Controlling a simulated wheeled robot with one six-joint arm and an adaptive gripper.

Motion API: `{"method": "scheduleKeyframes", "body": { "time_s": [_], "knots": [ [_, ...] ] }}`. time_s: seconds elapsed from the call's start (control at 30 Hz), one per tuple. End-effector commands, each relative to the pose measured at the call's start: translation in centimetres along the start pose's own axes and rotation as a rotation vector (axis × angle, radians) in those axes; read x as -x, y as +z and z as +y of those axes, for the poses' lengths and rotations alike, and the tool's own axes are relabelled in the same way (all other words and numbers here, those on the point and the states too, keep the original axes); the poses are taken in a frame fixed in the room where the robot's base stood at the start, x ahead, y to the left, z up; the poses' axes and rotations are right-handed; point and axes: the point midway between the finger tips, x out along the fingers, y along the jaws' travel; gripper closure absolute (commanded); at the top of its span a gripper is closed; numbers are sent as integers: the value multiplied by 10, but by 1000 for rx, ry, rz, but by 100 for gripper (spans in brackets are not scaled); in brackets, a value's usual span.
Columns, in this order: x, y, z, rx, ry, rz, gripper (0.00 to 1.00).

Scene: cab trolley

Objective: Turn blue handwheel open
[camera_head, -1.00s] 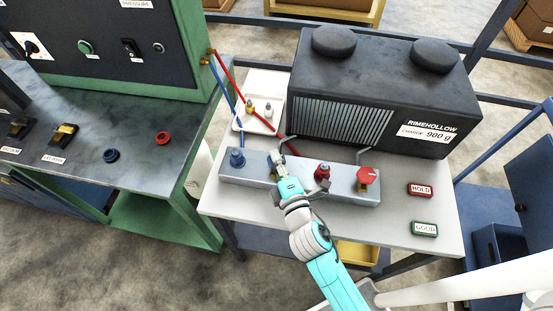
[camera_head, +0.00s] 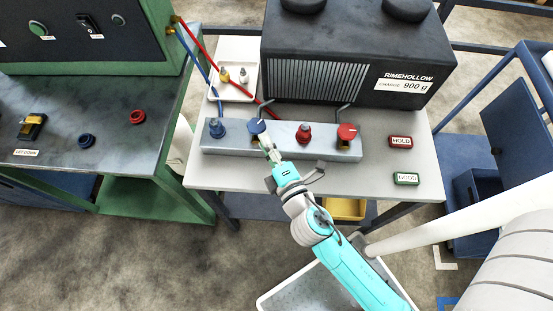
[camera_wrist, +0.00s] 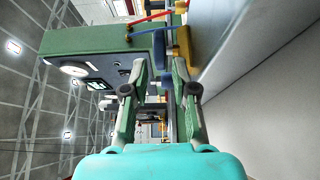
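The blue handwheel (camera_head: 257,127) stands on the pale grey manifold block (camera_head: 325,151), second from the left. My gripper (camera_head: 267,148) is just in front of it, fingers pointing at it from the near side. In the wrist view the two fingers of my gripper (camera_wrist: 161,66) are apart, with a gap between them. A blue part (camera_wrist: 167,84) shows in that gap; I cannot tell if it is the handwheel. Contact with the handwheel cannot be made out.
On the block are a blue-capped fitting (camera_head: 217,130) at left, a red-capped fitting (camera_head: 304,133) and a red handwheel (camera_head: 347,133) at right. Blue and red hoses run nearby. The black RIMEHOLLOW unit (camera_head: 330,70) stands behind.

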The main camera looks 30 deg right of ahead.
Motion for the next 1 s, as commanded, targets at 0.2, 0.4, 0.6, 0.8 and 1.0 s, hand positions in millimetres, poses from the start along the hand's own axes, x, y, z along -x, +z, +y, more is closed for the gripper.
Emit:
{"method": "scheduleKeyframes", "body": {
  "time_s": [0.2,0.4,0.6,0.8,1.0],
  "knots": [
    [31,0,-1,2,-2,2,73],
    [49,-1,-1,0,-3,2,73],
    [56,0,0,0,-1,0,73],
    [56,0,0,-1,0,-1,73],
    [50,4,-2,32,1,-27,35]
  ]
}}
